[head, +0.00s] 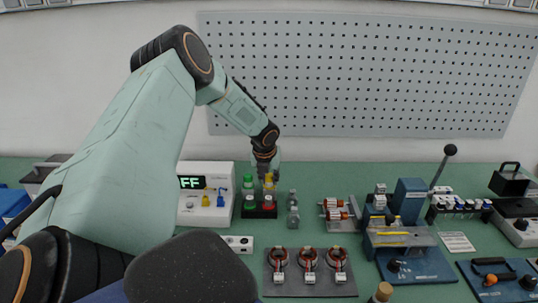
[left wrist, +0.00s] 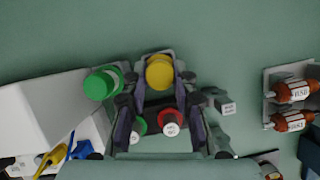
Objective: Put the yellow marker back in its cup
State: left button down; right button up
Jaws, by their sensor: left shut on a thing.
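My left gripper (head: 266,177) points down over a small black rack (head: 260,213) and is shut on the yellow marker (head: 269,181). In the left wrist view the marker's round yellow top (left wrist: 160,72) shows between the fingers. A green-topped piece (head: 248,184) stands just left of it and also shows in the left wrist view (left wrist: 103,83). A red-topped piece (head: 267,204) with a white label stands in front, also in the left wrist view (left wrist: 171,124). The marker's lower end and any cup under it are hidden. My right gripper is out of view.
A white display box (head: 207,169) stands close on the left. A small grey stand (head: 293,210) is close on the right, then a rack with copper-red parts (head: 335,210). A tray with several ring parts (head: 310,284) lies in front. A blue press (head: 410,205) stands further right.

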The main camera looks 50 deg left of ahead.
pick_arm(q)
jog(key=shift+f, duration=0.2)
jog(key=c, duration=1.3)
grip_release()
jog(key=shift+w+a, duration=0.1)
jog(key=shift+w, duration=0.05)
jog(key=shift+o, duration=1.1)
jog(key=shift+r, duration=0.15)
